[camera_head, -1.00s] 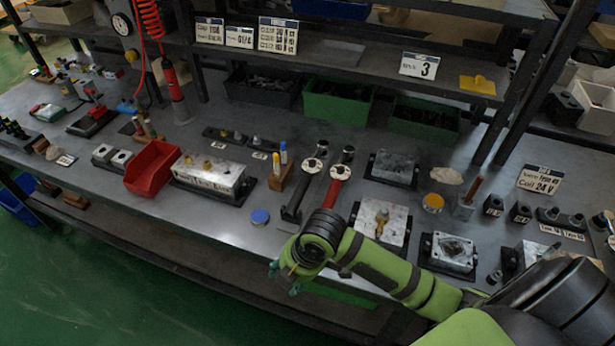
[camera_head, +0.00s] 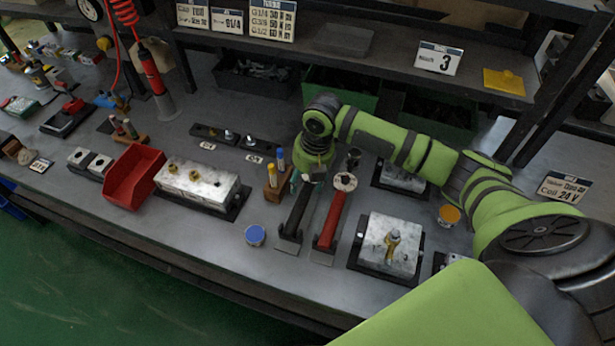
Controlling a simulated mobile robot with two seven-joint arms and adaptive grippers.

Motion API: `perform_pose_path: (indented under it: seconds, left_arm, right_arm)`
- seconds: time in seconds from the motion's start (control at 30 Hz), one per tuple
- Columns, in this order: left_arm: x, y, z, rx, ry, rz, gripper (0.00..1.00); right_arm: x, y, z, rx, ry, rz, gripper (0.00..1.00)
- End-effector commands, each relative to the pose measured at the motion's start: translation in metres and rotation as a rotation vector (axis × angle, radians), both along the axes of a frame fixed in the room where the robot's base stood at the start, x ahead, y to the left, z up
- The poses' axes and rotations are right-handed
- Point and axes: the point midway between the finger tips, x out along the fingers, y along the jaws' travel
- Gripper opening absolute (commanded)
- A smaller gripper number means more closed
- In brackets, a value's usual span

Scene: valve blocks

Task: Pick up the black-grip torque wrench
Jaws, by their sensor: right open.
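The black-grip torque wrench (camera_head: 296,212) lies on the workbench with its grip toward the front edge. Its head end is hidden behind my right gripper. The red-grip torque wrench (camera_head: 331,220) lies just right of it, its round dial showing at the far end. My right gripper (camera_head: 307,181) points down over the far part of the black-grip wrench. It is open with nothing seen in it; whether its fingers touch the wrench, I cannot tell. My left gripper is not in view.
A wooden block with markers (camera_head: 275,182) stands close left of the black-grip wrench. A valve block (camera_head: 390,246) is right of the red-grip wrench. A blue-lidded tin (camera_head: 255,235) and a red bin (camera_head: 138,176) are further left. A shelf (camera_head: 370,66) overhangs the back.

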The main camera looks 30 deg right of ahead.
Motion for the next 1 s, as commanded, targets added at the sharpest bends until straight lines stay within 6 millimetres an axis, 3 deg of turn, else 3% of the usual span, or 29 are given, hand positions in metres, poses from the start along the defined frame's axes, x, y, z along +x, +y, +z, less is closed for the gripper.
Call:
perform_pose_path:
  seconds: [0.13, 0.3, 0.5, 0.7, 0.73, 0.83, 0.87, 1.0]
  left_arm:
    - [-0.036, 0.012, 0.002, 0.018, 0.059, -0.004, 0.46]
    - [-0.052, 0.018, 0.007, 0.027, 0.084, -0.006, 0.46]
    - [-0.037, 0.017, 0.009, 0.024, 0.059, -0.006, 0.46]
    - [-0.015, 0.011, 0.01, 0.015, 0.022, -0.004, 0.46]
    - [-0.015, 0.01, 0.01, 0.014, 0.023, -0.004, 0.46]
    - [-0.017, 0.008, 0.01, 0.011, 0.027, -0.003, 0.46]
    - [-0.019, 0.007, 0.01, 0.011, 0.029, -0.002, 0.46]
    - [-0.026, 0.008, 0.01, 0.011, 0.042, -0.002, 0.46]
  right_arm:
    - [0.0, 0.002, -0.015, 0.0, 0.004, 0.0, 0.56]
    - [0.004, 0.005, -0.042, 0.0, 0.004, -0.002, 0.56]
    - [0.006, 0.007, -0.059, -0.001, -0.001, 0.0, 0.56]
    - [0.006, 0.007, -0.06, -0.001, -0.001, 0.0, 0.56]
    - [0.006, 0.006, -0.06, -0.001, -0.001, 0.0, 0.48]
    - [0.006, 0.006, -0.06, -0.001, -0.001, 0.0, 0.08]
    - [0.007, 0.006, -0.06, -0.001, -0.001, 0.0, 0.0]
    - [0.008, 0.006, -0.058, -0.001, -0.005, -0.001, 0.0]
